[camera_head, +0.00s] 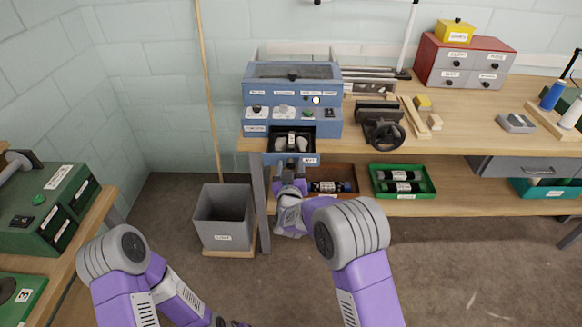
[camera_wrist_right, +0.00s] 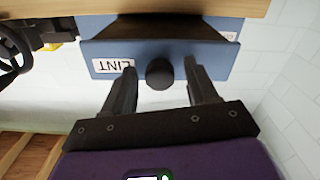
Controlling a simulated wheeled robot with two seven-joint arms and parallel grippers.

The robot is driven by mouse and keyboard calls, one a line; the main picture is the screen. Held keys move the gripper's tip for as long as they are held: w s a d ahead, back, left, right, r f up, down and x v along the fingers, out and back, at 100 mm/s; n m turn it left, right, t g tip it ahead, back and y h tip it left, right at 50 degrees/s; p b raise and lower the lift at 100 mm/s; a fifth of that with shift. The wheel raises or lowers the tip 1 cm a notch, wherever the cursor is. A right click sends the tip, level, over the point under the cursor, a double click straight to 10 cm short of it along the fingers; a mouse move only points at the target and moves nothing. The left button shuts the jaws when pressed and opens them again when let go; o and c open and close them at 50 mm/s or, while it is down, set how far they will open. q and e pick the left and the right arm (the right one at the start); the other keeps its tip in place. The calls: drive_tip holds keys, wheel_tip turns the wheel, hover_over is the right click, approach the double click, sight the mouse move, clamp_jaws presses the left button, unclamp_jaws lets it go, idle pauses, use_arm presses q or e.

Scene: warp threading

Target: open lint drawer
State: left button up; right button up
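The lint drawer (camera_head: 305,159) is a blue drawer with a white label, under the blue machine (camera_head: 325,128). It stands out from the machine, and its dark inside shows from above with pale grey shapes in it. In the right wrist view, its front (camera_wrist_right: 215,62) bears an upside-down LINT label and a round black knob (camera_wrist_right: 160,74). My right gripper (camera_wrist_right: 160,78) is open, with a finger on each side of the knob and a visible gap on both sides. In the head view, my right gripper (camera_head: 290,172) is just below the drawer front. My left gripper is beyond the bottom edge.
The wooden bench (camera_head: 460,120) overhangs a lower shelf with a brown bin (camera_head: 345,172) and a green bin (camera_head: 430,190). A grey waste bin (camera_head: 222,215) stands left of the bench leg (camera_head: 260,205). A black handwheel vise (camera_head: 383,132) sits right of the machine.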

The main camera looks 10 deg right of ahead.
drive_tip(key=s+p, duration=0.1)
drive_tip(key=s, duration=0.6)
drive_tip(key=shift+s+a, duration=0.25)
drive_tip(key=shift+a, duration=0.2)
drive_tip(key=s+d+f+g+y+p, duration=0.1)
drive_tip(key=s+d+f+g, duration=0.15)
drive_tip(key=f, duration=0.35)
drive_tip(key=s+d+f+m+g+y+p, duration=0.1)
drive_tip(key=s+f+g, duration=0.25)
drive_tip(key=f, duration=0.25)
drive_tip(key=s+d+f+g+y+p, duration=0.1)
drive_tip(key=s+d+f+g, duration=0.15)
drive_tip(key=f, duration=0.35)
drive_tip(key=s+a+f+m+g+y+p, duration=0.1)
drive_tip(key=s+f+g, duration=0.3)
drive_tip(key=s, duration=0.8)
drive_tip(key=s+a+f+m+g+y, duration=0.1)
drive_tip(key=s+g, duration=0.4)
drive_tip(key=s, duration=0.7)
wheel_tip(320, 180, down, 3)
drive_tip(key=shift+r+y+p, duration=0.1)
drive_tip(key=shift+y+p, duration=0.25)
drive_tip(key=shift+y, duration=0.35)
